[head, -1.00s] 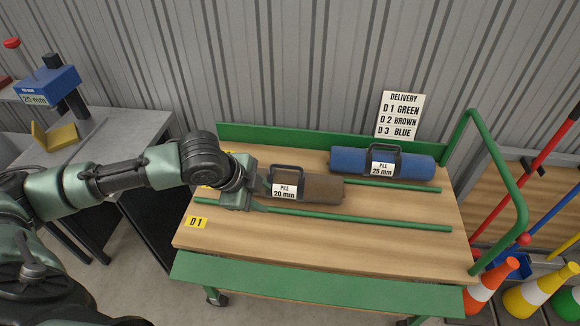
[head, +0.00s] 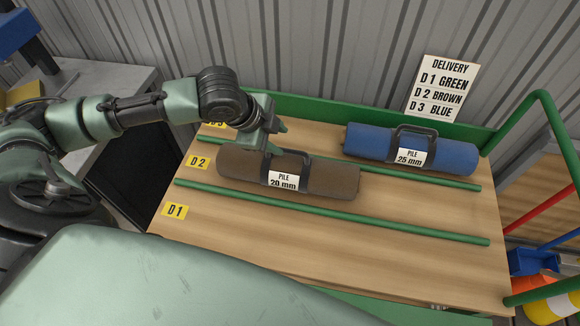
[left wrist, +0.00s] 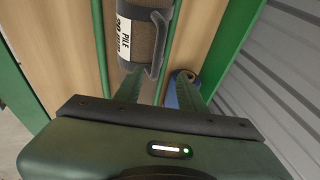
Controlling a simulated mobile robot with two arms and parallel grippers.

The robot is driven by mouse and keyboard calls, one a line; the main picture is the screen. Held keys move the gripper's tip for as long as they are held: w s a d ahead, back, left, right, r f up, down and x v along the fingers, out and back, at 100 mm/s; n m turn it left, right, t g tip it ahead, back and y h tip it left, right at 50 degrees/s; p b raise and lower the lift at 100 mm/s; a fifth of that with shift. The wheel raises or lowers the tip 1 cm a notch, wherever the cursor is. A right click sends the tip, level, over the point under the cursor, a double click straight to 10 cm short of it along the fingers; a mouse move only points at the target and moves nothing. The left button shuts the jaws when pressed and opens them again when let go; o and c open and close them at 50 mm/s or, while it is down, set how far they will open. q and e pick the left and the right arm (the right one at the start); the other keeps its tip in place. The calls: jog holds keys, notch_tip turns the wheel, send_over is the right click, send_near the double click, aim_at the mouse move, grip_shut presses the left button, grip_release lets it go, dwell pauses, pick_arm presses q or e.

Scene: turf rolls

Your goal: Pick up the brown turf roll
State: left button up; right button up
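The brown turf roll (head: 330,180), with a dark handle and a "PILE 20 mm" label, lies on the cart between two green rails, in the lane marked D2. My left gripper (head: 277,137) is just behind and above the roll's handle, its fingers apart. In the left wrist view the brown roll (left wrist: 143,50) and its handle lie just ahead of the open fingers (left wrist: 160,92), with nothing seen held between them. Whether a finger touches the handle I cannot tell. My right gripper is not in view.
The blue turf roll (head: 370,143), labelled "PILE 25 mm", lies in the back lane, behind and to the right. A delivery sign (head: 440,88) stands at the back. Green rails (head: 400,223) cross the wooden cart top (head: 400,265). The D1 lane is empty.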

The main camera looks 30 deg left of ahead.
aim_at(287, 149)
pick_arm(q)
jog(key=x, duration=0.4)
jog(key=shift+w+a+b, duration=0.1)
jog(key=shift+a+b, duration=0.2)
jog(key=x, duration=0.5)
jog(key=shift+s+a+f, duration=0.15)
jog(key=shift+s+f, duration=0.15)
jog(key=shift+f, duration=0.1)
grip_shut()
dwell(0.6)
jog(key=shift+r, duration=0.15)
